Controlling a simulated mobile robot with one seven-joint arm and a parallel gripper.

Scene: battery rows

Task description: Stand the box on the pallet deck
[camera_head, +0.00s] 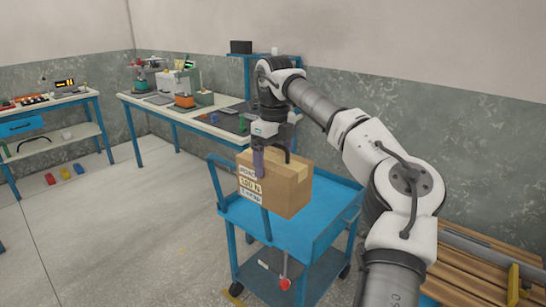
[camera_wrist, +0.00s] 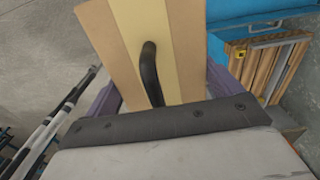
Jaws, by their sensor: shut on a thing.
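The cardboard box (camera_head: 290,195) has printed white labels on its side and is upright at the blue cart's top. My gripper (camera_head: 259,162) is shut on it from above, with a purple finger against its labelled side. In the wrist view the box (camera_wrist: 115,50) lies between the purple fingers, with a black curved handle or cable in front of it. I cannot tell whether its base touches the cart. The pallet deck (camera_head: 470,278), of brown wooden slats, is at the lower right; it also shows in the wrist view (camera_wrist: 262,75).
The blue cart (camera_head: 325,215) has raised rails and stands left of the pallet. A grey bar (camera_head: 480,246) and a yellow piece (camera_head: 513,285) are at the pallet. A workbench (camera_head: 165,108) with equipment stands behind. Open floor (camera_head: 120,235) lies to the left.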

